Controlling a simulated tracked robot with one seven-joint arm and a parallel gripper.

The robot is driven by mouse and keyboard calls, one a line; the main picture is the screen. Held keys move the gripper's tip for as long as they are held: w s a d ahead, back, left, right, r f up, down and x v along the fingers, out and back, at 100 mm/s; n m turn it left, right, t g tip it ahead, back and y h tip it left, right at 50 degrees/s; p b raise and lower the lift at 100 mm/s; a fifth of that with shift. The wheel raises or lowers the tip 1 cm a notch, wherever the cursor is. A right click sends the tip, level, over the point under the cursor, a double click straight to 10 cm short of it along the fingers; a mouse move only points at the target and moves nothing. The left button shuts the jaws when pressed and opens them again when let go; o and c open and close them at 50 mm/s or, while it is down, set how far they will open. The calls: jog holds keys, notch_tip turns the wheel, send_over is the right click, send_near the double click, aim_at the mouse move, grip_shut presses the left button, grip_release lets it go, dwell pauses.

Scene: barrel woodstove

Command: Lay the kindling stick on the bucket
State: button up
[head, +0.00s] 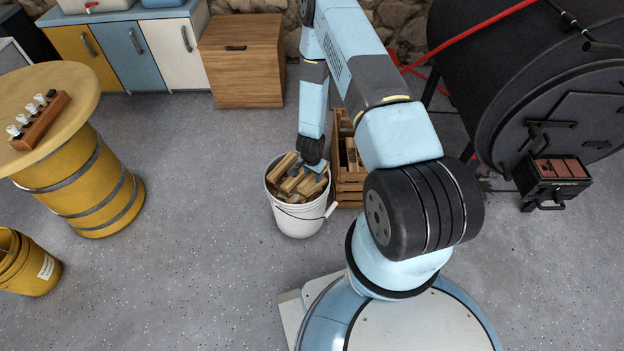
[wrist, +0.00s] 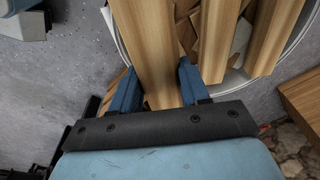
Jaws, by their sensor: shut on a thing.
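The white bucket (head: 298,221) stands on the floor, full of light wooden sticks; its rim also shows in the wrist view (wrist: 119,38). My gripper (head: 316,166) is low over the bucket's far right side. In the wrist view my gripper's two blue fingers (wrist: 156,85) are on either side of a light wooden kindling stick (wrist: 150,45), shut on it. The stick runs over the bucket's rim and above the wood inside. Whether it touches the wood below cannot be told. In the head view my gripper partly hides it among the other sticks.
A wooden crate (head: 349,190) with more wood stands close to the bucket's right. A black barrel stove (head: 540,90) is at the right. A yellow drum table (head: 85,185) and a yellow bucket (head: 30,268) are at the left. The floor left of the bucket is clear.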

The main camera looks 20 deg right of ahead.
aim_at(308, 179)
jog(key=f, duration=0.1)
jog(key=w+a+f, duration=0.1)
jog(key=w+f, duration=0.1)
jog(key=shift+a, duration=0.35)
notch_tip(308, 179, down, 3)
jog(key=shift+w+f, duration=0.1)
jog(key=shift+f, duration=0.1)
jog(key=o, duration=0.8)
jog(key=shift+r, duration=0.15)
